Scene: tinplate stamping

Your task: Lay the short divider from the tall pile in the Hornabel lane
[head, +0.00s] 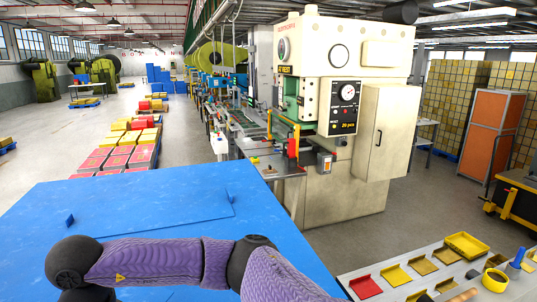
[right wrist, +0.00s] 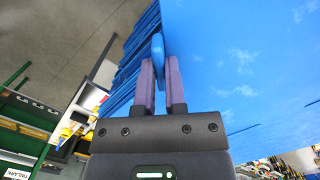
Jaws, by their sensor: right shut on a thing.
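My right gripper (right wrist: 160,92) is shut in the right wrist view on a narrow upright blue piece, a divider's tab (right wrist: 157,46). How far the held divider extends is hard to tell against the blue behind it. A broad blue sheet surface fills the right of that view, with stacked blue edges (right wrist: 128,72) to the left of the fingers. In the head view the blue pile top (head: 130,195) fills the lower left, with a faint straight edge across it and two small upright tabs (head: 69,220). A purple arm of mine crosses in front; no gripper shows there. The Hornabel lane cannot be made out.
A lane sign reading TINLARN (right wrist: 18,173) stands at the left of the right wrist view. A cream press (head: 345,120) stands beyond the pile. A grey table (head: 400,262) with coloured trays is at the lower right. Grey floor lies between.

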